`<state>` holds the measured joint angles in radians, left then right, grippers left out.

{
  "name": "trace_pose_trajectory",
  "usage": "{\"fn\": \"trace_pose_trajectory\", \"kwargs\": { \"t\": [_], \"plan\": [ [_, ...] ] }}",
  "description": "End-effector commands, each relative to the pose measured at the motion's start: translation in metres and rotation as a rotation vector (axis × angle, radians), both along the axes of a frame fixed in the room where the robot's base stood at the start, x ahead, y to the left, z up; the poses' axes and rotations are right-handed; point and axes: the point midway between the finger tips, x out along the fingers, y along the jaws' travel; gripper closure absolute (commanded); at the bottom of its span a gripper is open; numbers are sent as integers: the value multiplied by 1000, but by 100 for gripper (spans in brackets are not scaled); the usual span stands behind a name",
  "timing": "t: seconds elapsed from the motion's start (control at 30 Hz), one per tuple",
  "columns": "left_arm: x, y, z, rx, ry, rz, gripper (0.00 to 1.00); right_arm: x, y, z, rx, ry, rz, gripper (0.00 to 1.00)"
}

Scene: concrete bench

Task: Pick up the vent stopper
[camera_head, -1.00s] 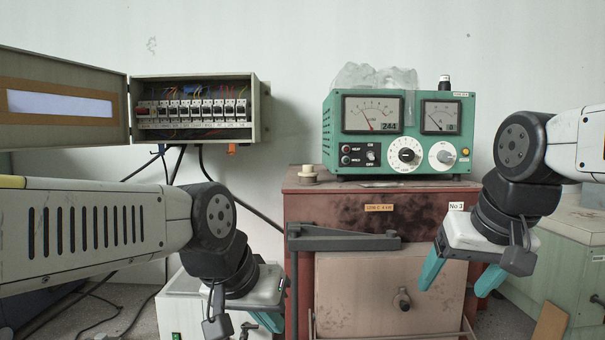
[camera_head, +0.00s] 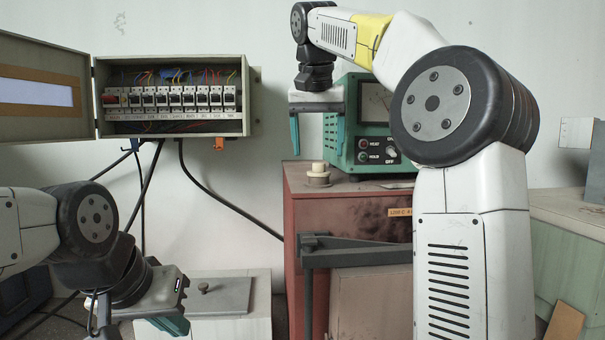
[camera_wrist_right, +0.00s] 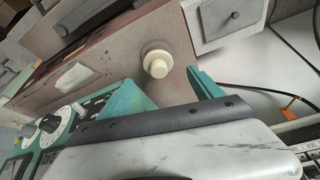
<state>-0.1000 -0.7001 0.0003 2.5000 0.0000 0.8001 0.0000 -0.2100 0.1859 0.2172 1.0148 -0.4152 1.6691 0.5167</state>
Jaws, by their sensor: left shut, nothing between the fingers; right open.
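The vent stopper, a cream round knob on a wider collar (camera_head: 318,174), stands upright on the top left of the red-brown kiln (camera_head: 350,205). My right gripper (camera_head: 318,146) is open and points down above the stopper, with a gap between them. In the right wrist view the stopper (camera_wrist_right: 157,62) lies just beyond the two teal fingers (camera_wrist_right: 165,88), nothing between them. My left gripper (camera_head: 172,325) is shut and empty at the lower left, in front of a pale box, with its fingertips partly hidden.
A dark hinged bar (camera_head: 350,252) crosses the kiln's front. An open breaker box (camera_head: 172,97) hangs on the wall, with cables below. A grey-lidded box (camera_head: 215,298) stands left.

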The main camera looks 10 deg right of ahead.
Motion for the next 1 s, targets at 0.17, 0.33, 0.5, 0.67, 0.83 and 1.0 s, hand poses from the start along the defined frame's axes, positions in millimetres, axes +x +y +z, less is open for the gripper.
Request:
{"fn": "trace_pose_trajectory", "kwargs": {
  "t": [0.17,0.33,0.5,0.67,0.83,1.0],
  "plan": [
    [0,0,0,0,0,0,100,4,-2,-15,0,0,0,25],
    [0,0,0,0,0,0,100,12,-4,-41,1,1,1,25],
    [0,0,0,0,0,0,100,18,-5,-54,2,0,1,25],
    [0,0,0,0,0,0,100,18,-5,-54,1,-1,2,25],
    [0,0,0,0,0,0,100,18,-5,-54,1,-2,2,46],
    [0,0,0,0,0,0,100,18,-5,-54,1,-2,2,80]
  ]
}}
